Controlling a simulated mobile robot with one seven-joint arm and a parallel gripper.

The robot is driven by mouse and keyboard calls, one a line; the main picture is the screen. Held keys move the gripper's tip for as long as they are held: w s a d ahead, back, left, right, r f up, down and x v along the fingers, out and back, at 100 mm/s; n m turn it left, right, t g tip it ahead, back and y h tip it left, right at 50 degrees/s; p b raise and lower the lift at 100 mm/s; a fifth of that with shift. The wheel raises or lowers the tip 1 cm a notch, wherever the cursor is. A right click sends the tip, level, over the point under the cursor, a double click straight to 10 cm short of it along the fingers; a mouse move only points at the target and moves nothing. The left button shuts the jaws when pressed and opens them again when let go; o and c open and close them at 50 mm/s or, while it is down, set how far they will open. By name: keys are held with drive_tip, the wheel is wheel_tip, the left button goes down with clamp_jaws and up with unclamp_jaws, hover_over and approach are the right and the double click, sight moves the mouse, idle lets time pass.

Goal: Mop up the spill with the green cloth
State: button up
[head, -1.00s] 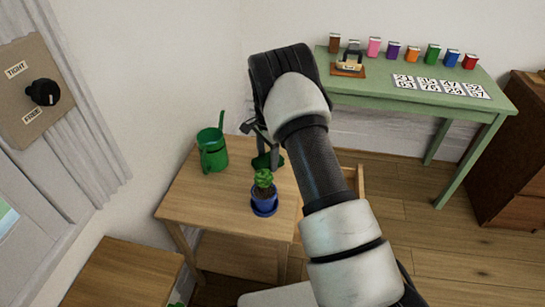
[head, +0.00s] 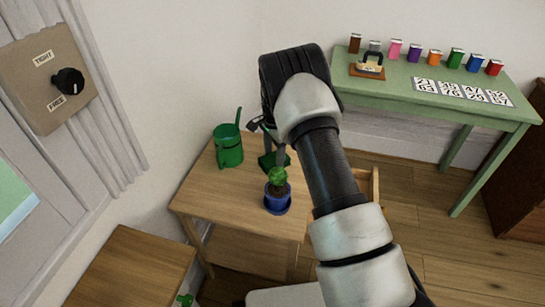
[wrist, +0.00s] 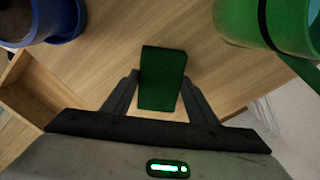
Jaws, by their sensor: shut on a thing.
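My gripper (wrist: 160,92) is shut on the green cloth (wrist: 162,70), a dark green block-like piece between the two fingers in the wrist view. In the head view the cloth (head: 267,160) shows partly behind the plant, low over the small wooden table (head: 225,190). I cannot tell whether it touches the tabletop. No spill can be made out in either view; my arm and the cloth hide part of the table.
A green watering can (head: 228,150) stands left of the cloth, and a blue pot (head: 277,203) with a plant stands in front of it. An open drawer (head: 374,190) juts from the table's right side. A green table (head: 430,95) with several small boxes stands behind right.

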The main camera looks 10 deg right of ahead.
drive_tip(key=shift+d, duration=4.05)
drive_tip(key=shift+a, duration=4.5)
drive_tip(key=shift+d+b, duration=0.4)
drive_tip(key=shift+d, duration=4.1)
